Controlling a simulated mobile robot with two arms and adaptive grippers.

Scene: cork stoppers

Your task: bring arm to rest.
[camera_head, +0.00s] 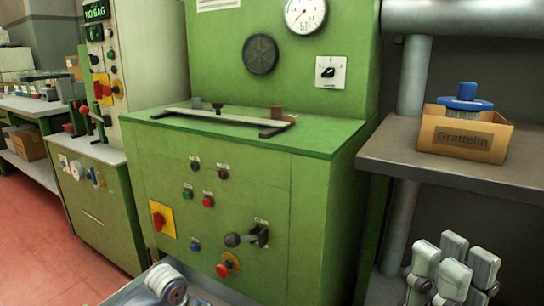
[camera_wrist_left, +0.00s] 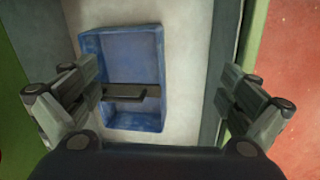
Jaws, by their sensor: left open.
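My right gripper (camera_head: 453,262) is at the bottom right of the head view, below the front of the grey shelf. Its grey fingers stand close together and point up, with nothing seen held between them. My left gripper (camera_wrist_left: 160,93) shows in the left wrist view with its fingers wide apart and nothing between the tips. Beyond them is a blue open tray (camera_wrist_left: 153,55) on a pale surface. A dark bar (camera_wrist_left: 130,90) lies across the tray's middle. The left gripper is not made out in the head view.
A green machine (camera_head: 265,165) with knobs and a lever fills the middle. A rail (camera_head: 225,117) lies on its ledge. On the grey shelf (camera_head: 400,160) at right stands a cardboard box (camera_head: 464,138) marked Grattelin, with a blue-lidded container (camera_head: 465,97). Red floor (camera_head: 45,235) is clear at left.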

